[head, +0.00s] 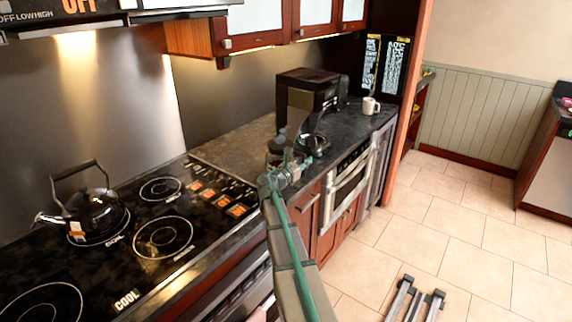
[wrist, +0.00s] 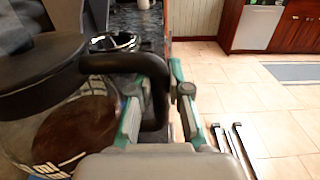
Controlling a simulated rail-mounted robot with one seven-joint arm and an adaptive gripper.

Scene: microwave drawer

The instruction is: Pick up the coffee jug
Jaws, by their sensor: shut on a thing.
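The coffee jug (wrist: 75,120) fills the left of the wrist view. It is a glass jug with a black lid, a black handle and dark brown coffee inside. My gripper (wrist: 158,95) has its teal and grey fingers on either side of the handle and is shut on it. In the head view the jug (head: 279,146) is small and partly hidden behind my gripper (head: 297,163), at the counter's front edge. I cannot tell whether its base touches the counter.
A dark coffee maker (head: 308,80) stands behind on the counter, with a round dark object (head: 313,143) in front. A white mug (head: 371,106) stands farther right. A kettle (head: 92,214) sits on the stove at left. The tiled floor (head: 450,215) is open at right.

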